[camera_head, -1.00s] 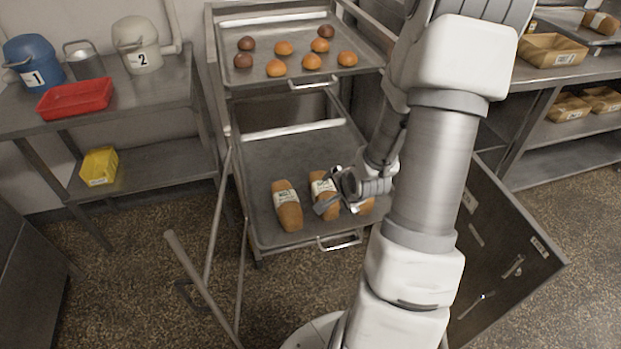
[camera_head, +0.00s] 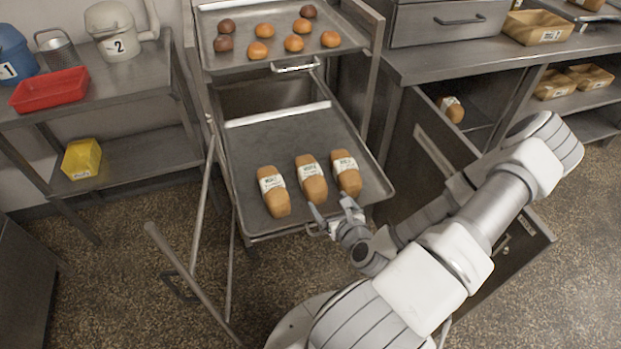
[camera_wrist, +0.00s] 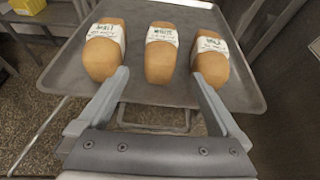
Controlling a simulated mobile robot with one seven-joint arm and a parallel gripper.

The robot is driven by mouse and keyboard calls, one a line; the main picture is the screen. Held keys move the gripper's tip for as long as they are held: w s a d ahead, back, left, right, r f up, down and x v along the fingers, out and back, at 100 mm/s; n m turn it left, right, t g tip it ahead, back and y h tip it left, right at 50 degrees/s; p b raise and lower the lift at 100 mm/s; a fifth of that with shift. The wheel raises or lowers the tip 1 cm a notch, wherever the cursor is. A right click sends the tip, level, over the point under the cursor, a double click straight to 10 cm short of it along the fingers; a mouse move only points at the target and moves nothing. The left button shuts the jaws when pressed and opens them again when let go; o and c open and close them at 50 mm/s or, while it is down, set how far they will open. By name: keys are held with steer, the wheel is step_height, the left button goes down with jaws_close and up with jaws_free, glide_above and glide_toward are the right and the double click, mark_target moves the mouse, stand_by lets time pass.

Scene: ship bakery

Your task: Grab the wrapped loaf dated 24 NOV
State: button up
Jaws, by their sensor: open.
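Three wrapped loaves with white labels lie side by side on the lower pulled-out tray (camera_head: 290,140): a left loaf (camera_head: 273,192), a middle loaf (camera_head: 311,179) and a right loaf (camera_head: 346,174). The wrist view shows the left loaf (camera_wrist: 103,58), the middle loaf (camera_wrist: 160,62) and the right loaf (camera_wrist: 211,66). Their labels carry writing too small to read, so I cannot tell which is dated 24 NOV. My gripper (camera_head: 333,212) is open and empty at the tray's front edge. In the wrist view its fingers (camera_wrist: 160,82) spread in front of the middle loaf, apart from it.
The upper tray (camera_head: 225,60) holds several buns above the loaves. A tray handle (camera_wrist: 153,120) lies below my fingers. An open cabinet door (camera_head: 510,250) stands to the right, with another labelled loaf (camera_head: 456,112) inside the cabinet. Rack posts flank the trays.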

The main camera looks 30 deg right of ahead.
mark_target(317, 186)
steer(key=b+x, duration=0.5)
steer(key=b, duration=0.3)
steer(key=shift+w+d+f, duration=0.1)
steer(key=shift+f, duration=0.15)
steer(key=shift+m, duration=0.3)
steer(key=b+x, duration=0.1)
steer(key=x, duration=0.2)
steer(key=b+x, duration=0.1)
steer(key=x, duration=0.2)
steer(key=shift+w+d, duration=0.15)
steer(key=shift+w, duration=0.3)
steer(key=b+x, duration=0.2)
steer(key=x, duration=0.3)
steer(key=shift+d, duration=0.1)
steer(key=shift+r, duration=0.1)
steer(key=c, duration=1.4)
steer(key=shift+o, duration=0.2)
